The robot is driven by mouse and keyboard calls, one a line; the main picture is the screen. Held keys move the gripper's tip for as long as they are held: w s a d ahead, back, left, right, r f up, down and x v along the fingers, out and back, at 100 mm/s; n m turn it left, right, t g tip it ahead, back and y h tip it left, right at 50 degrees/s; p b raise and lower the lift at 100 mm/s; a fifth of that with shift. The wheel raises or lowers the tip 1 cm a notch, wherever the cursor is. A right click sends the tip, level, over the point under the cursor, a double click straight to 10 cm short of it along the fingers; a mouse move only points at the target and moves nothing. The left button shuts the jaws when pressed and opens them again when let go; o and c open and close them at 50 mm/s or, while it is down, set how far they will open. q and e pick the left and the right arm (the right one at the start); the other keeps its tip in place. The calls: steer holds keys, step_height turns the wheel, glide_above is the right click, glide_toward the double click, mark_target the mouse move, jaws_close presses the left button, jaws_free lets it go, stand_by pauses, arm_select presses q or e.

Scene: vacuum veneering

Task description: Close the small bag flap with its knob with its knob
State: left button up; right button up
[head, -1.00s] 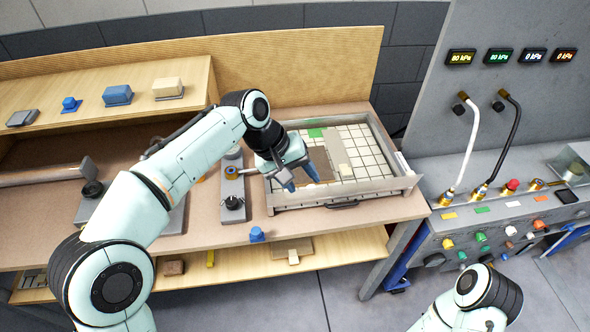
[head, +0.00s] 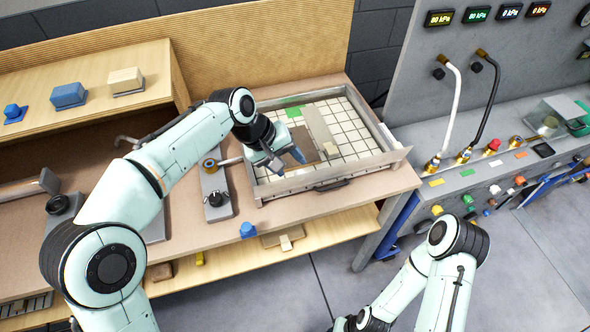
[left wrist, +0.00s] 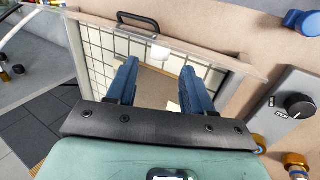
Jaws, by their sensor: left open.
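The small bag appears as a shallow grey-framed bed with a white gridded base (head: 362,128) on the bench. A raised panel, seemingly its flap (head: 368,166), stands along the front edge; in the left wrist view it is a see-through strip (left wrist: 212,62). A small white knob (left wrist: 160,53) seems to sit on it there. My left gripper (head: 287,161) is over the bed's front left, behind the panel, its blue fingers apart and empty. In the left wrist view the open fingers (left wrist: 160,86) point toward the knob, apart from it.
A grey bar (head: 318,128) and a brown sheet (head: 301,140) lie on the grid. A black handle (head: 332,185) is on the bed's front. A switch box (head: 217,195) stands left of it and a blue knob (head: 248,230) near the bench front. A control console (head: 480,170) is at right.

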mark_target(296, 172)
arm_select(q)
steer(key=shift+x, duration=2.2)
steer(key=shift+c, duration=0.4)
